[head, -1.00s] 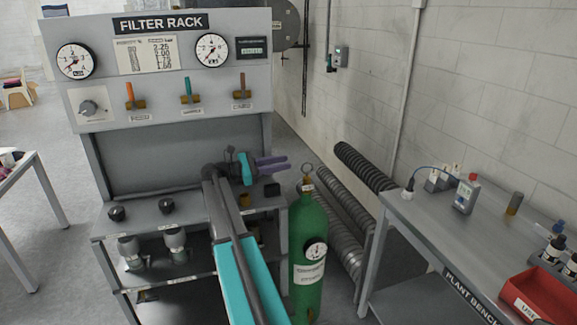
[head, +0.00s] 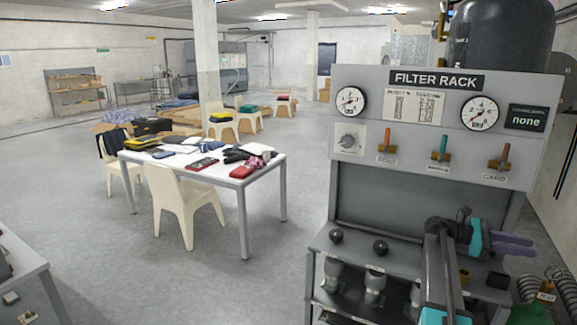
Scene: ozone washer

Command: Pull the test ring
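My gripper (head: 515,246) has two purple fingers and points right, in front of the right part of the filter rack (head: 425,200). The fingers look spread with a gap and nothing between them. A small dark ring (head: 547,285) with a white tag (head: 545,297) shows at the lower right, below and to the right of the fingertips and apart from them. I cannot tell for sure that it is the test ring. The cylinder under it is mostly cut off by the frame's bottom edge.
The rack has two gauges, a knob, several levers and a dark display (head: 527,118) reading "none". Ribbed hoses (head: 560,283) lie at the lower right. A white table (head: 215,175) with chairs stands left; the floor (head: 170,275) between it and the rack is clear.

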